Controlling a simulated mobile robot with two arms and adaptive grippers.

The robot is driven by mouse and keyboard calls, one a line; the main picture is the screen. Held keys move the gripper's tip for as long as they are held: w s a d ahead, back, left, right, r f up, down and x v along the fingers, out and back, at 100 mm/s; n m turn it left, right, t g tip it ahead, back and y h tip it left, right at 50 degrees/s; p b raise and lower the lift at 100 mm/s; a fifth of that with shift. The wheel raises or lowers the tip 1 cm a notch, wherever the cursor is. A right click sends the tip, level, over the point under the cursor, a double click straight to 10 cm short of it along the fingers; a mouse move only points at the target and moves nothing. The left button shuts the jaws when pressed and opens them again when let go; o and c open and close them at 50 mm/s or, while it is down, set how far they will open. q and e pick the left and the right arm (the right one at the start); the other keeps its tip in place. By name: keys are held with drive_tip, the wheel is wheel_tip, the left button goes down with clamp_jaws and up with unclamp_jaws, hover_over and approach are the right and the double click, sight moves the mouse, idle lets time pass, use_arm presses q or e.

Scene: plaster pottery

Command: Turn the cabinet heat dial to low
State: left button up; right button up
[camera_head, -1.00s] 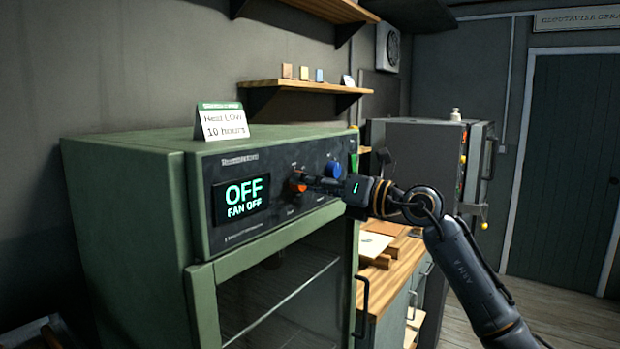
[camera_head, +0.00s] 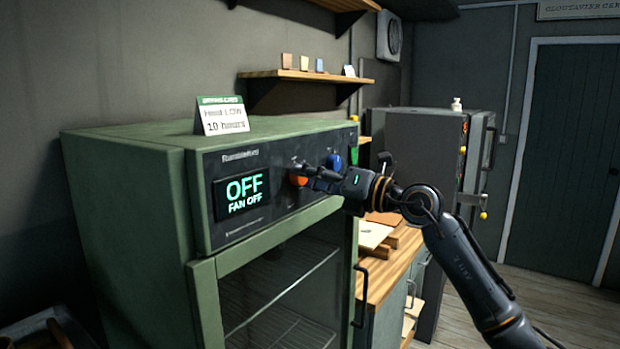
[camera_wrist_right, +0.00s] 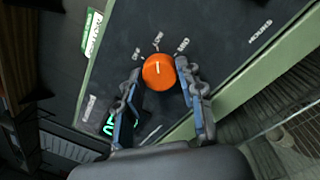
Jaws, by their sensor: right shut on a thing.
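The green cabinet (camera_head: 130,190) has a black control panel whose display (camera_head: 241,191) reads OFF and FAN OFF. The orange heat dial (camera_head: 298,180) is to the right of the display. In the right wrist view the dial (camera_wrist_right: 158,72) sits between the two fingertips of my right gripper (camera_wrist_right: 157,84), which is shut on its sides. Small labels above the dial look like OFF, LOW and MED; the dial's white mark points roughly at the middle one. In the head view my right gripper (camera_head: 308,175) partly covers the dial. My left gripper is not in view.
A blue knob (camera_head: 336,161) is just beyond my gripper on the panel. A card (camera_head: 222,116) reading Heat LOW, 10 hours stands on the cabinet top. A wooden counter (camera_head: 385,275) and a grey unit (camera_head: 425,140) are at the right.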

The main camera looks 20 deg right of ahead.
drive_tip(key=o, duration=1.2)
drive_tip(key=v, duration=1.2)
